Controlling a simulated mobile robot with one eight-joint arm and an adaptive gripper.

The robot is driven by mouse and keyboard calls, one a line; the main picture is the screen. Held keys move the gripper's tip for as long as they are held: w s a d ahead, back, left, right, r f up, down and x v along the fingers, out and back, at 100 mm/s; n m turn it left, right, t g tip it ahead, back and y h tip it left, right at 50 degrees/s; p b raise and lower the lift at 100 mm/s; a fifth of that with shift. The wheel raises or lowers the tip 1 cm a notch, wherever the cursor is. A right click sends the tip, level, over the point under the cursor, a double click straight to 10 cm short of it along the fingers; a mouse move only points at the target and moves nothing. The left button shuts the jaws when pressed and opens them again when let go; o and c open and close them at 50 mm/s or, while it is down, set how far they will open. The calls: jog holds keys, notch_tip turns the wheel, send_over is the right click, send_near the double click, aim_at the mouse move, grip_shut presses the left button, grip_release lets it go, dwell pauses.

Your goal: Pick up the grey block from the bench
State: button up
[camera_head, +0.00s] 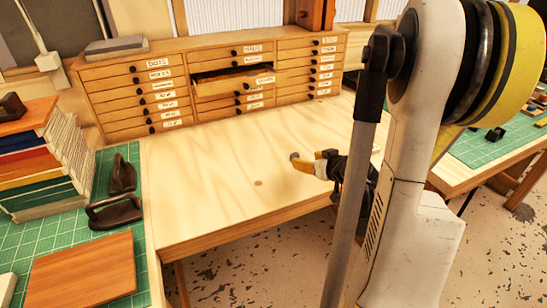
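My gripper (308,162), with orange-yellow fingers, is low over the right part of the pale wooden bench (215,180). A small grey thing (295,156) shows at its fingertip. I cannot tell whether this is the grey block or part of the finger, or whether it is held. The view is too small and oblique to show the finger gap. A larger flat grey block (115,46) lies on top of the drawer cabinet (210,42), far from my gripper. My arm hides part of the bench's right side.
One cabinet drawer (235,82) stands pulled out over the bench's back. At left, a green mat (75,250) carries a stack of books (45,165), dark irons (118,195) and a brown board (83,270). The bench's middle is clear. Another green-matted table (485,150) stands at right.

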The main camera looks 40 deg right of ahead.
aim_at(295, 154)
jog(key=b+x, duration=0.1)
jog(key=x, duration=0.3)
jog(key=shift+w+d+f, duration=0.2)
jog(key=shift+w+f, duration=0.05)
jog(key=b+x, duration=0.2)
jog(key=x, duration=0.3)
jog(key=shift+w+d, duration=0.1)
jog(key=shift+w, duration=0.3)
grip_shut()
